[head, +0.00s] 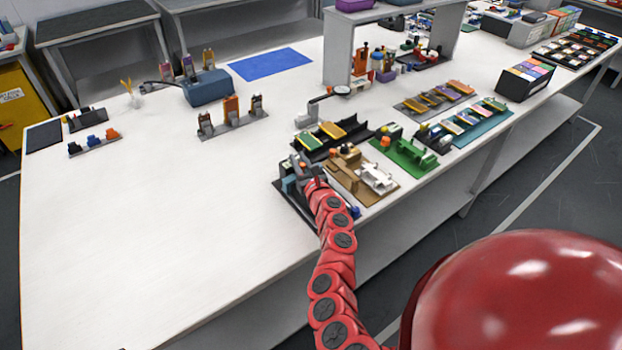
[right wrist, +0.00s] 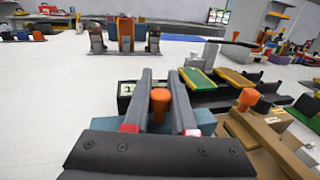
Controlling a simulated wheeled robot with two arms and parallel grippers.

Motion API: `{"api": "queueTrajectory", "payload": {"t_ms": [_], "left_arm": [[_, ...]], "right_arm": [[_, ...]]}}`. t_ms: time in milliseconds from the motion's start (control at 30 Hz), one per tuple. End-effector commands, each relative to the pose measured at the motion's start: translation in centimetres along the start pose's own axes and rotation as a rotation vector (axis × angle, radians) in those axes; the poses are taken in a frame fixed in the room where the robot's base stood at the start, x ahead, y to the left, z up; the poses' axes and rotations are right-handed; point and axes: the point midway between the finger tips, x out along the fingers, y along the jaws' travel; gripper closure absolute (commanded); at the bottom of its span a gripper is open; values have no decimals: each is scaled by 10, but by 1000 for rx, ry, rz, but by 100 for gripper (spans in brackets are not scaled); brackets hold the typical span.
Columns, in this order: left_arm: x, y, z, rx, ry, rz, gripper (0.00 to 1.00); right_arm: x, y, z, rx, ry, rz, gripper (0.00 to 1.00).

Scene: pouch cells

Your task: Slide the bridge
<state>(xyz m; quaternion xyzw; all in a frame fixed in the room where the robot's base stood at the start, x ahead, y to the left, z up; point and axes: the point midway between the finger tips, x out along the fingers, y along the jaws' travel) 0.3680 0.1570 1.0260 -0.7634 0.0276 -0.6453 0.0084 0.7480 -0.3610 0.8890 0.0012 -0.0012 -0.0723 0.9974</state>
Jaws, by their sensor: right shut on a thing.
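My right gripper (head: 305,182) is at a station with a dark base (head: 290,201) near the table's front edge. In the right wrist view the gripper (right wrist: 160,82) has its two fingers on either side of an upright orange knob (right wrist: 160,103) and is shut on it. A blue-grey block (right wrist: 207,122) shows below the fingers; it may be the bridge, but the gripper body hides most of it. A small white label (right wrist: 127,89) shows left of the fingers. My left gripper is not in view.
Right of the held knob is a tan fixture (head: 345,171) with another orange knob (right wrist: 249,97). Behind is a black tray (head: 312,142) with green and yellow plates. A green fixture (head: 412,157) stands farther right.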

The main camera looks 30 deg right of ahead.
Motion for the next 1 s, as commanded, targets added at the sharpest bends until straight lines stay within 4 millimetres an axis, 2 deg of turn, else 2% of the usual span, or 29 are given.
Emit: {"api": "queueTrajectory", "payload": {"t_ms": [33, 133, 467, 500, 633, 1000], "left_arm": [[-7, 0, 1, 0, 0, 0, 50], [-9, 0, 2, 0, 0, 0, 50], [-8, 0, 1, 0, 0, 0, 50], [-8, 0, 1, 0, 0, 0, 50], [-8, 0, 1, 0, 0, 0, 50], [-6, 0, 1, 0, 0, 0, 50]], "right_arm": [[6, 1, -1, -4, -2, 1, 100], [12, 2, 0, -4, 0, -4, 100], [13, 3, 2, -2, 0, -2, 100], [13, 3, 3, -2, -1, -2, 69], [13, 3, 2, -3, 0, -2, 46], [10, 3, 2, -2, 1, -3, 46]]}}
